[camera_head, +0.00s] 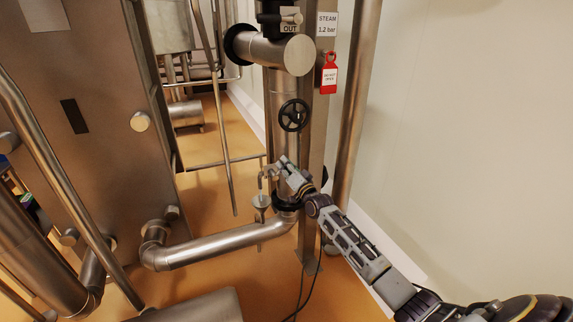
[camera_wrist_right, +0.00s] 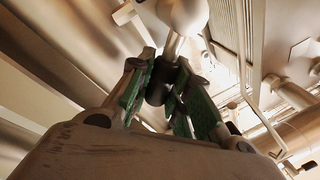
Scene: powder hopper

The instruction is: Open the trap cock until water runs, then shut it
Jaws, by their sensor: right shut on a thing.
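The trap cock (camera_head: 268,171) is a small metal fitting with a downturned outlet, low beside the upright steel pipe in the head view. A small funnel (camera_head: 261,202) stands just below the outlet. I see no water between them, but the area is small. My right gripper (camera_head: 283,164) reaches the cock from the lower right and covers part of it. In the wrist view my right gripper (camera_wrist_right: 166,76) has its green-padded fingers closed around a dark handle piece (camera_wrist_right: 160,88) below a pale rounded metal body (camera_wrist_right: 182,14). My left gripper is not in view.
A black handwheel (camera_head: 294,115) sits on the upright pipe above the gripper. A red tag (camera_head: 329,74) hangs below a steam sign (camera_head: 326,23). A thick horizontal pipe (camera_head: 220,243) runs below the cock. A large steel cabinet (camera_head: 95,120) stands left. Orange floor (camera_head: 208,190) is open between.

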